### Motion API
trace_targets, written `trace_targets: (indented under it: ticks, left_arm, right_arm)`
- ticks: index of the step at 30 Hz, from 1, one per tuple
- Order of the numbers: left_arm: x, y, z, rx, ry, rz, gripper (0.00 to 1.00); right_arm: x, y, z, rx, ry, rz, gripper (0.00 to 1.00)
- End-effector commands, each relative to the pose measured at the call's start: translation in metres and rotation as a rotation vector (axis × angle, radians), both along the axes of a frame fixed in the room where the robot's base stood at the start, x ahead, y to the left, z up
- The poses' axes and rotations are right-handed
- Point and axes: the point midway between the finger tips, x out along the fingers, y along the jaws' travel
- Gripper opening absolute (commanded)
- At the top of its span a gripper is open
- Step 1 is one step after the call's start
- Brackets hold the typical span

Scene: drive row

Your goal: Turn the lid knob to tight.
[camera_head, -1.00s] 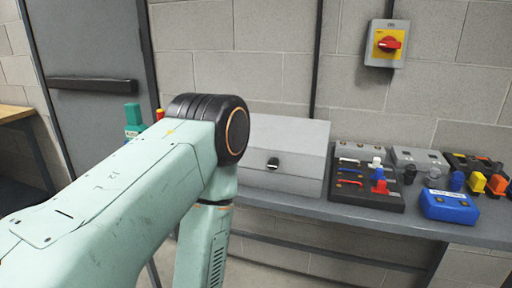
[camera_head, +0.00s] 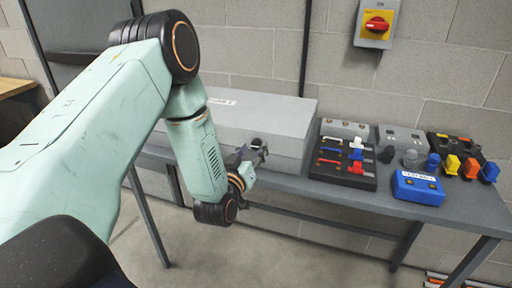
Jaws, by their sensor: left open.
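The grey box (camera_head: 292,142) stands on the bench with its lid down, and a white label lies on its top. Its dark front knob is hidden or merges with my gripper, so I cannot tell its setting. My left gripper (camera_head: 254,152) is small and dark in front of the box's front face, where the knob sits. It is open. I cannot tell whether its fingers are around the knob or just short of it. My right gripper is not in view.
Right of the box are a black tray (camera_head: 333,180) with coloured switches, a blue case (camera_head: 418,189) and several coloured parts. A yellow panel with a red rotary switch (camera_head: 376,25) is on the wall. The bench edge (camera_head: 330,197) runs below the box.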

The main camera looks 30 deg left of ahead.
Motion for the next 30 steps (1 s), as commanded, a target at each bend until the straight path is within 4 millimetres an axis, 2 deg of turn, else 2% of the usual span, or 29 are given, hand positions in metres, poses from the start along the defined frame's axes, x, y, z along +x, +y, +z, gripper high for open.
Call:
trace_targets:
  ticks: [6,14,30]
  left_arm:
    - [0.018,0.003,0.0,0.0,0.001,0.0,0.5]
    - [0.02,0.001,0.0,0.0,0.002,-0.001,0.5]
    - [0.02,0.001,-0.001,-0.002,0.002,0.001,0.06]
  right_arm:
    - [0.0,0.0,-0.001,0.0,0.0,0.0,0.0]
    - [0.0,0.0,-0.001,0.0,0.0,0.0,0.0]
    - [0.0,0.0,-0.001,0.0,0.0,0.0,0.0]
